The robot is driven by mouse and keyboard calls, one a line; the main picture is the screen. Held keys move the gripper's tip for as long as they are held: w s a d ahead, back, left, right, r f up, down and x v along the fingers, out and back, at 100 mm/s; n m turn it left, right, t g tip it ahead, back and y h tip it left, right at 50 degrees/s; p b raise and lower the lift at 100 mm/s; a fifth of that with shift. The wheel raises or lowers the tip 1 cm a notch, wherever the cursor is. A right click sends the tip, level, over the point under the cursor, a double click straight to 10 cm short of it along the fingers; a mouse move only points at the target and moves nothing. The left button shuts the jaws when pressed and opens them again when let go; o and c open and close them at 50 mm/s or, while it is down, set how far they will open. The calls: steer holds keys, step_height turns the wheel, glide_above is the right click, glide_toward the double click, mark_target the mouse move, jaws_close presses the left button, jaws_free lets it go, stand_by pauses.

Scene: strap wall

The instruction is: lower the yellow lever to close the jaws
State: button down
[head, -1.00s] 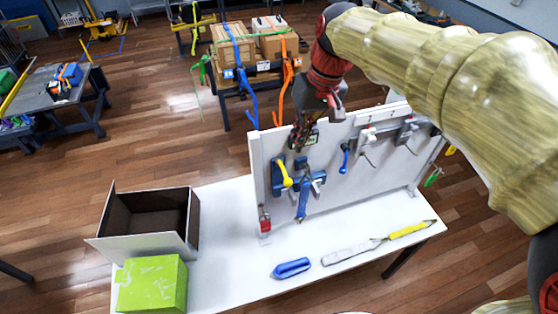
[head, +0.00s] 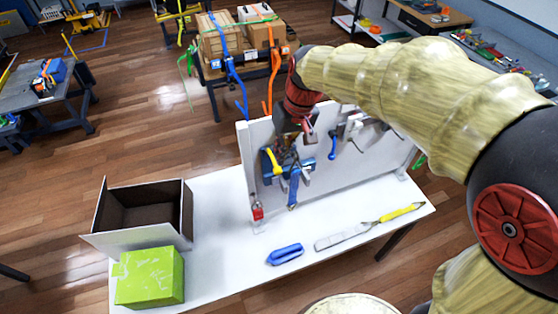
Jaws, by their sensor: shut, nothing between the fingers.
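The yellow lever (head: 273,161) is on the left of a blue clamp device (head: 269,175) mounted on the upright white board (head: 250,150). The lever slants, with its rounded end at the top left. A blue strap (head: 293,187) hangs from the device. My gripper (head: 287,143) is shut, with nothing visible held. It is in front of the board, just right of the lever's upper part in the picture. It is dark and small here, and I cannot tell whether it touches the lever. The clamp's jaws are partly hidden by my gripper and too small to judge.
A blue-handled lever (head: 332,146) is further right on the board. A red padlock-like piece (head: 257,212) is at its lower left. On the white table (head: 220,215) lie a blue roll (head: 285,254) and a yellow-ended tool (head: 402,212). An open box (head: 140,208) and a green box (head: 150,277) stand left.

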mark_target(276, 169)
steer(key=shift+p+x, duration=0.4)
steer(key=shift+x, duration=2)
steer(key=shift+f, duration=0.1)
